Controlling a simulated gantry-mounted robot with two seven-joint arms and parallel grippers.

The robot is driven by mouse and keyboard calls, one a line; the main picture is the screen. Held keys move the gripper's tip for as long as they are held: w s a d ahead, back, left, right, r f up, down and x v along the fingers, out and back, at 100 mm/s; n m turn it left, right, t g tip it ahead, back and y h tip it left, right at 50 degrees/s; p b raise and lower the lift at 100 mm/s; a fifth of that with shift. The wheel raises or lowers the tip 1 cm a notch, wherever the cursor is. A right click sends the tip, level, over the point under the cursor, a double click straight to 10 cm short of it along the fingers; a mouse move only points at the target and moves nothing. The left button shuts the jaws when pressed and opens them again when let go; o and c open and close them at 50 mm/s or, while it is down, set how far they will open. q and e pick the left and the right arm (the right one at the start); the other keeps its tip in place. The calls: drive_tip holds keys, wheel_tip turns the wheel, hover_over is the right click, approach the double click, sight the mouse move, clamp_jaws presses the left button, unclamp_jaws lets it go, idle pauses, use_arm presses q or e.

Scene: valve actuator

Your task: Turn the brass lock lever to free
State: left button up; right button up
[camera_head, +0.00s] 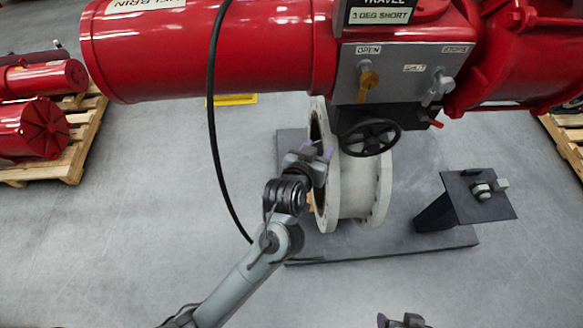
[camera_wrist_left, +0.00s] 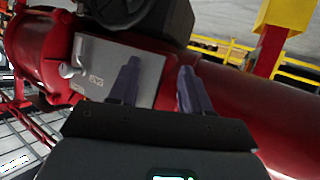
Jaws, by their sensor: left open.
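The brass lock lever (camera_head: 368,80) hangs on the grey panel (camera_head: 398,62) of the red actuator, below a label reading OPEN. It points down. A silver lever (camera_head: 437,88) sits on the same panel to its right and also shows in the left wrist view (camera_wrist_left: 70,70). My left gripper (camera_head: 322,152) is open and empty, below and left of the panel, apart from the brass lever. In the left wrist view its two fingers (camera_wrist_left: 159,70) overlap the panel (camera_wrist_left: 105,57); I cannot make out the brass lever there. My right gripper (camera_head: 400,321) is cut off at the bottom edge.
A black handwheel (camera_head: 369,137) sits just under the panel, close to my left gripper. A pale flanged valve body (camera_head: 355,190) stands behind the gripper. A black cable (camera_head: 212,125) hangs at left. A dark stand (camera_head: 480,195) is at right.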

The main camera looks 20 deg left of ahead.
use_arm(q)
drive_tip(key=s+a+f+g+p, duration=0.2)
drive_tip(key=s+a+g+p, duration=0.1)
drive_tip(key=s, duration=0.5)
drive_tip(key=shift+a+f+m+h+p, duration=0.3)
drive_tip(key=shift+a+f+m+p, duration=0.1)
drive_tip(key=shift+p, duration=0.1)
